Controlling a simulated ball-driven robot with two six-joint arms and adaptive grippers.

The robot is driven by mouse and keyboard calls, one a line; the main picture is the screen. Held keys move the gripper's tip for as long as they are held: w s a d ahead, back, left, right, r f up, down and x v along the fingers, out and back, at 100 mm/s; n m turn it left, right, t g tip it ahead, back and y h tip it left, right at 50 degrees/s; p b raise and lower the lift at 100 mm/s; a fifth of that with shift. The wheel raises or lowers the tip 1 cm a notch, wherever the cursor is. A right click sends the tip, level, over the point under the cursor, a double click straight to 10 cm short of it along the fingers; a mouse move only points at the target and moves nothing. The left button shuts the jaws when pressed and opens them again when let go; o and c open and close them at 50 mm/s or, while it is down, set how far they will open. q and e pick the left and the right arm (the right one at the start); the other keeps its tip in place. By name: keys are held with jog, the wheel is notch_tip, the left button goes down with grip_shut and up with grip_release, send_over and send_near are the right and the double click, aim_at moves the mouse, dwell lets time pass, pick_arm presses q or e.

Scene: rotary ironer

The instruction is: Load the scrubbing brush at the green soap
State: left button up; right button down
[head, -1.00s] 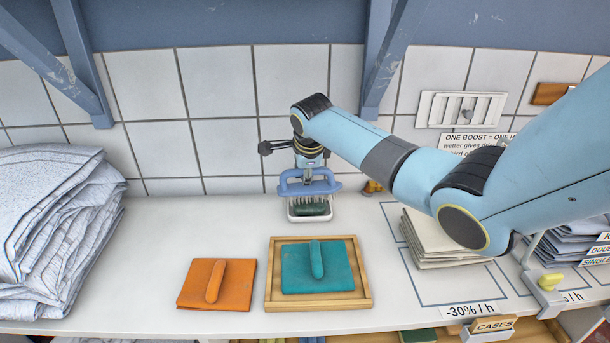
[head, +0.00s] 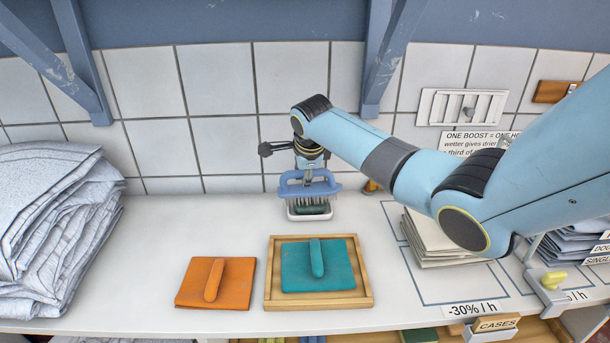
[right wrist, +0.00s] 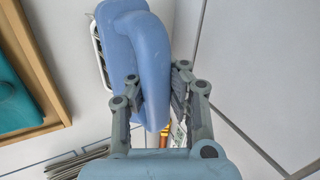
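The blue scrubbing brush (head: 309,189) is level, handle up and pale bristles down, above the green soap (head: 311,210). The soap lies in a small white dish (head: 309,217) at the back of the table. The bristles hide part of the soap; I cannot tell whether they touch it. My right gripper (head: 308,174) is shut on the brush's handle from above. In the right wrist view the fingers (right wrist: 157,78) lie on both sides of the blue handle (right wrist: 152,60). My left gripper is not in view.
In front are an orange pad (head: 216,283) with a handle and a teal one (head: 319,266) on a wooden tray (head: 318,301). Folded cloth is piled at left (head: 55,215); a pale stack (head: 432,240) is at right. The table left of the dish is clear.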

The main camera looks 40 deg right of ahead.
jog(key=shift+f, duration=0.35)
jog(key=shift+s+f, duration=0.1)
jog(key=shift+f, duration=0.05)
dwell(1.8)
notch_tip(320, 180, up, 7)
jog(key=p, duration=0.8)
dwell(0.4)
